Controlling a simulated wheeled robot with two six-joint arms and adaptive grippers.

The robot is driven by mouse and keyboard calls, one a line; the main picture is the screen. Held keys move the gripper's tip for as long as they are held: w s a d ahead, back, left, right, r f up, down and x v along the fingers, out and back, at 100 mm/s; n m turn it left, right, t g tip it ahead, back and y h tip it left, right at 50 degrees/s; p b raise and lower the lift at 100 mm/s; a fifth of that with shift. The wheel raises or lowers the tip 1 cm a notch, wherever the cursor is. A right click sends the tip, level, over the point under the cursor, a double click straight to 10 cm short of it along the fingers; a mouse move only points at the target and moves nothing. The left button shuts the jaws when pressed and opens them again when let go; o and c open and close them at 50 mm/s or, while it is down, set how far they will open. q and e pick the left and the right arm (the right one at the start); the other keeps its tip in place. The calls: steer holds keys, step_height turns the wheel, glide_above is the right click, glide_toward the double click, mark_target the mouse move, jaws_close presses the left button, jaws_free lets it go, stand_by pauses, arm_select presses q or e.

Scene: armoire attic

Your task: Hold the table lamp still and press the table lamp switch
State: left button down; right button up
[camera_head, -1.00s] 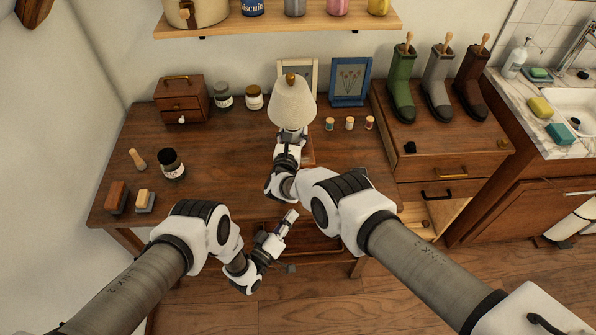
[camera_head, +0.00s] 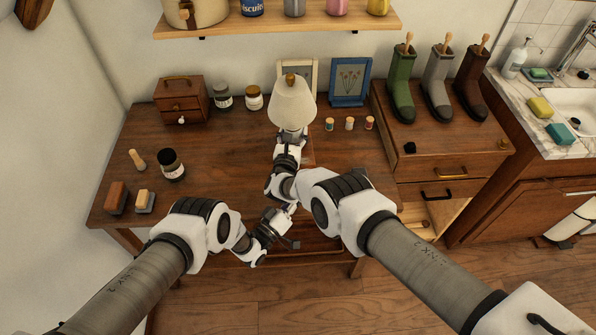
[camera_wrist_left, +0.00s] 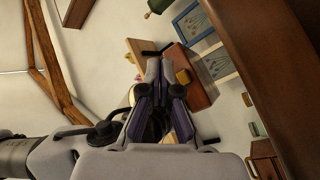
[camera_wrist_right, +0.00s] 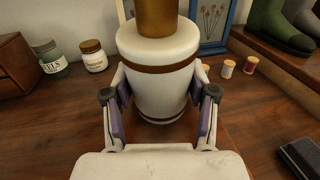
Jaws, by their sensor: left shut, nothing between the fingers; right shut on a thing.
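The table lamp (camera_head: 292,103) stands upright on the desk, with a pale shade and a wooden knob on top. Its white body with brown bands (camera_wrist_right: 158,85) fills the middle of the right wrist view. My right gripper (camera_wrist_right: 160,108) is shut around that body, one finger on each side. My left gripper (camera_head: 290,209) is low at the desk's front edge, below and in front of the lamp, partly hidden by my right arm. In the left wrist view its fingers (camera_wrist_left: 164,78) are shut and empty. The lamp switch cannot be made out.
The desk (camera_head: 225,150) holds a small drawer box (camera_head: 181,100), jars, brushes, small spools and picture frames, including a blue one (camera_head: 350,82). Boots (camera_head: 402,85) stand on the cabinet at right. A shelf (camera_head: 280,20) hangs above. The desk left of the lamp has free room.

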arm_select(q)
steer(key=shift+w+a+r, duration=0.1)
steer(key=shift+w+r, duration=0.05)
steer(key=shift+w, duration=0.8)
steer(key=shift+w+r, duration=0.15)
steer(key=shift+w, duration=0.8)
steer(key=shift+w+r, duration=0.1)
steer(key=shift+w, duration=0.25)
steer(key=shift+w+r, duration=0.1)
steer(key=shift+w, duration=0.5)
stand_by(0.6)
steer(key=shift+s, duration=1)
steer(key=shift+s+f, duration=0.25)
steer(key=shift+s, duration=1)
steer(key=shift+s+f, duration=0.25)
steer(key=shift+s, duration=1)
arm_select(e)
steer(key=shift+r, duration=0.1)
